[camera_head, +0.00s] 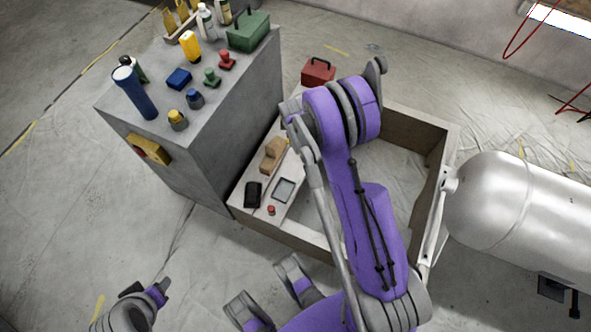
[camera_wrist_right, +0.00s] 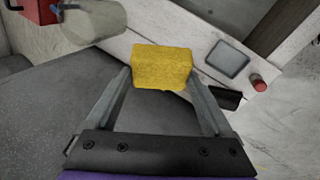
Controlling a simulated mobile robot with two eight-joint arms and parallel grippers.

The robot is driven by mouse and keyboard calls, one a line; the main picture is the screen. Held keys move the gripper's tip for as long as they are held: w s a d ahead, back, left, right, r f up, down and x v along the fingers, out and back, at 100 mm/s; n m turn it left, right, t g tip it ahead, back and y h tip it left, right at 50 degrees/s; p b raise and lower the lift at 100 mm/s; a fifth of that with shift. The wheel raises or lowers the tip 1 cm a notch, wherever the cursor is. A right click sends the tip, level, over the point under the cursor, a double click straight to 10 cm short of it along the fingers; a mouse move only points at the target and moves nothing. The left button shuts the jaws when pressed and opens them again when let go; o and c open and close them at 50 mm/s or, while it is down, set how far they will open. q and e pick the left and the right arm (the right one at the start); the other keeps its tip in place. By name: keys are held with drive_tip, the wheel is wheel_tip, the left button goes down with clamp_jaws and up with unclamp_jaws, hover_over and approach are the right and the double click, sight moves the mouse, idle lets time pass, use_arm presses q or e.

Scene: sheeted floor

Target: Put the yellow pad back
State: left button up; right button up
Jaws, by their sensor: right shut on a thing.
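The yellow pad (camera_wrist_right: 162,66) is a bright, rough-textured block in the right wrist view. It sits between the fingertips of my right gripper (camera_wrist_right: 160,78), which is shut on it. Behind it in that view are the edge of a whitish board and a dark grey surface; whether the pad touches either cannot be told. In the head view my purple right arm reaches over the open wooden crate (camera_head: 424,119), and its wrist hides most of the gripper and pad.
The whitish board (camera_head: 249,196) on the crate holds a brown block (camera_head: 273,155), a black item (camera_head: 253,194), a grey-framed pad (camera_head: 284,190) and a red knob (camera_head: 271,210). The grey cabinet (camera_head: 190,165) with several items stands left. A silver tank (camera_head: 520,205) lies right.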

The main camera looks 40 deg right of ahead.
drive_tip(key=f+m+y+b, duration=0.1)
drive_tip(key=f+b, duration=0.1)
drive_tip(key=f, duration=0.5)
drive_tip(key=d+f+m+y+b, duration=0.1)
drive_tip(key=f+y+b, duration=0.1)
drive_tip(key=f, duration=0.6)
drive_tip(key=d+f+m+t+y+b, duration=0.1)
drive_tip(key=f+b, duration=0.3)
drive_tip(key=f, duration=0.4)
drive_tip(key=shift+m+y, duration=0.3)
drive_tip(key=shift+m, duration=0.2)
use_arm(q)
wheel_tip(320, 180, down, 11)
drive_tip(key=w, duration=0.1)
use_arm(e)
drive_tip(key=o, duration=1.3)
drive_tip(key=shift+o, duration=0.2)
drive_tip(key=shift+r, duration=0.1)
